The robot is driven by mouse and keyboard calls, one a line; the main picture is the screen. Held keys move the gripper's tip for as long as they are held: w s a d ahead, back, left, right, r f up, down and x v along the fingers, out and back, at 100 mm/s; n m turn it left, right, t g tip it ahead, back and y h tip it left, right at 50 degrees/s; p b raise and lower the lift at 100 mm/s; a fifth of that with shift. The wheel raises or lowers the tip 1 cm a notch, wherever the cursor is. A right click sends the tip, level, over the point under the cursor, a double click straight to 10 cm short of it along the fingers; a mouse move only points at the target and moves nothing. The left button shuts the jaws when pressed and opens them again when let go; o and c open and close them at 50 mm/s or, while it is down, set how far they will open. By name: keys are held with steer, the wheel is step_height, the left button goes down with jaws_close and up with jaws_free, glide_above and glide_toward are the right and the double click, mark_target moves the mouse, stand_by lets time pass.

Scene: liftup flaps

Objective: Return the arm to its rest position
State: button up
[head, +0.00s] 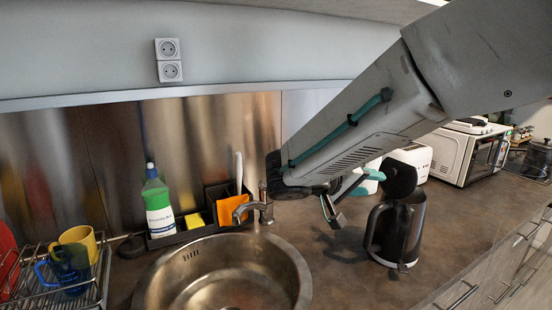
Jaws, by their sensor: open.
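My arm reaches in from the upper right of the head view and slants down to the left across the counter. My gripper (333,211) hangs at its end, over the counter between the sink and the kettle. Its fingers are apart and nothing shows between them. Part of the gripper is hidden behind the arm's last links. A dark kettle (396,232) with its lid raised stands just right of the gripper; I see a gap in the picture between them, but cannot tell the depth.
A round steel sink (232,278) with a tap (254,207) lies left of the gripper. A green-white soap bottle (157,203) stands behind it. A dish rack (60,290) with mugs is far left. A white microwave (468,152) stands at the back right. Sockets (169,60) are on the wall.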

steer(key=s+d+f+g+y, duration=0.2)
steer(key=s+y, duration=0.4)
steer(key=s, duration=0.8)
steer(key=s+d+f+n+g+y, duration=0.1)
steer(key=s+y, duration=0.6)
steer(key=s, duration=0.7)
steer(key=shift+s+d+f+n+g+y, duration=0.25)
steer(key=shift+d+f+g, duration=0.2)
steer(key=shift+f, duration=0.25)
